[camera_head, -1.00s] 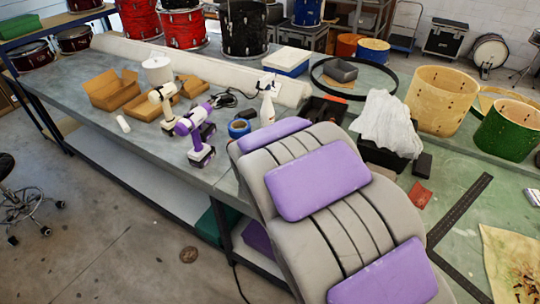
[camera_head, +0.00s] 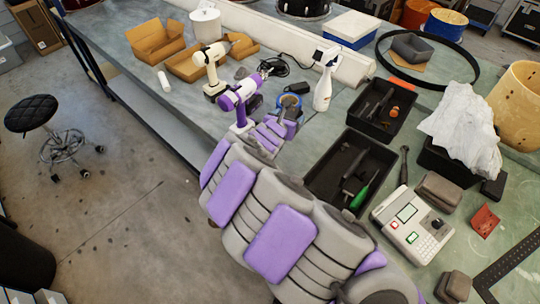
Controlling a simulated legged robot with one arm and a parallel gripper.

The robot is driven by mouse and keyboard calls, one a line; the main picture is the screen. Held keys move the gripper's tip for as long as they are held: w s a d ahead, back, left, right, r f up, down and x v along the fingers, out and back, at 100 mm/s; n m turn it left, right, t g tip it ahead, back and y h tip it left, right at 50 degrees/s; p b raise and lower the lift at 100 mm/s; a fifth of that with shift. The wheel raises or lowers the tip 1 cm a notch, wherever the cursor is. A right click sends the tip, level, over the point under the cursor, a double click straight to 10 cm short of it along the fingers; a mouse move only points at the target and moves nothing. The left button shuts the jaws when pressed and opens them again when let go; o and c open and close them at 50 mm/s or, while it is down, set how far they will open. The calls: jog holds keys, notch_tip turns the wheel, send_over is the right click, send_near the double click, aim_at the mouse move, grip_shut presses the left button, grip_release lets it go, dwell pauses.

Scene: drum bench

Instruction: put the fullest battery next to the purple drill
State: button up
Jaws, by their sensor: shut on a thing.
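The purple drill (camera_head: 239,97), purple and white, stands upright on the grey bench. The end of my arm, with its gripper (camera_head: 284,118), is low over the bench just right of the drill's handle and near a blue ring-shaped roll (camera_head: 289,103). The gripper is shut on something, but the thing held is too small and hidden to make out. I cannot single out a battery or any charge marking. A white tester-like device (camera_head: 412,224) with a screen and buttons lies at the right.
A cream drill (camera_head: 212,66) stands behind the purple one. Black trays (camera_head: 347,172) with tools, a white spray bottle (camera_head: 325,82), dark blocks (camera_head: 438,189) and a white cloth (camera_head: 462,128) crowd the right side. Open cardboard boxes (camera_head: 157,41) stand at the back left. Bare bench lies left of the drills.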

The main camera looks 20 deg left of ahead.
jog(key=shift+n+y, duration=0.4)
jog(key=shift+y, duration=0.1)
jog(key=s+a+f, duration=0.1)
jog(key=f, duration=0.2)
jog(key=s+a+f+b, duration=0.1)
jog(key=a+f, duration=0.1)
jog(key=f, duration=0.1)
jog(key=s+a+f, duration=0.1)
jog(key=a+f, duration=0.1)
jog(key=f, duration=0.1)
jog(key=shift+f+b, duration=0.25)
jog(key=shift+b, duration=0.15)
jog(key=shift+a+f+b, duration=0.15)
jog(key=shift+f+b, duration=0.4)
jog(key=shift+f, duration=1.6)
jog(key=shift+r, duration=0.1)
jog(key=o, duration=1.3)
